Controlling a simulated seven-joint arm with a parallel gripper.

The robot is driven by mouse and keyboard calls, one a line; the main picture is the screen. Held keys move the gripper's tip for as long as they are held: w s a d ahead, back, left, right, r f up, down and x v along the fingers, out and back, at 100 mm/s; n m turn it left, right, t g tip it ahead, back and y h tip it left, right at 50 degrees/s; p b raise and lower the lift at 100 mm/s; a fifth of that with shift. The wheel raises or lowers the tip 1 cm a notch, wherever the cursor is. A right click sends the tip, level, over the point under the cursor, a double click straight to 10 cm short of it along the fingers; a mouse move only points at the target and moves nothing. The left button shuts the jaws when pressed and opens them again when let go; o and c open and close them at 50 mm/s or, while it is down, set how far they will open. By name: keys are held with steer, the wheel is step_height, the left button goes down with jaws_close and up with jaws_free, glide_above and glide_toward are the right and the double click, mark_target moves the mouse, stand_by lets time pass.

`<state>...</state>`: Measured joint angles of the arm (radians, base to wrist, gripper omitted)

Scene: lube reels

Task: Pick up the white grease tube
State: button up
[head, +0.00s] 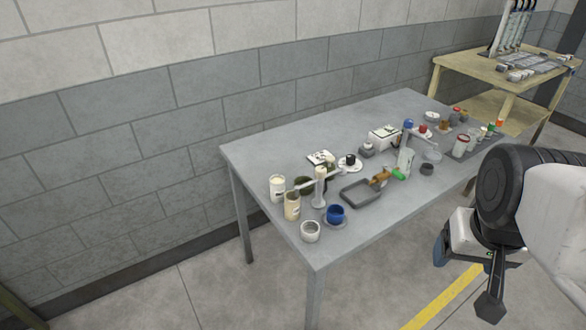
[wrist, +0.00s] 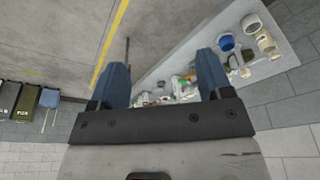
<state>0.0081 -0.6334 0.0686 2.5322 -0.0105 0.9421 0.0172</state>
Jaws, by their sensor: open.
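A pale upright tube-like item (head: 320,187) stands among the cups near the left end of the grey table (head: 255,150). A white upright container (head: 405,160) stands farther right on the same table. Both are small in the head view, and I cannot tell for sure which is the white grease tube. My gripper (head: 464,287) hangs off the table's front right side, apart from everything. In the wrist view my gripper (wrist: 163,62) shows two blue fingers spread wide with nothing held. The right finger hides part of the table items there.
A dark grey tray (head: 361,194), a blue mug (head: 335,214), a white cup (head: 310,231) and cream canisters (head: 278,188) crowd the table's front left. Several jars and bottles fill its right end. A wooden workbench (head: 490,75) stands behind. The table's back left is clear.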

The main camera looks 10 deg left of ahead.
steer(key=shift+o, duration=0.4)
stand_by(0.3)
steer(key=w+a+r+n, duration=0.1)
steer(key=w+a+n, duration=0.3)
steer(key=w, duration=0.8)
steer(key=n+g+h, duration=0.1)
steer(key=n+g, duration=0.2)
steer(key=n, duration=0.7)
glide_above(278, 189)
steer(key=w+a, duration=0.1)
steer(key=w, duration=0.2)
step_height(278, 189, down, 19)
steer(key=shift+s+a+f, duration=0.15)
steer(key=shift+s+f, duration=0.05)
steer(key=shift+s, duration=0.05)
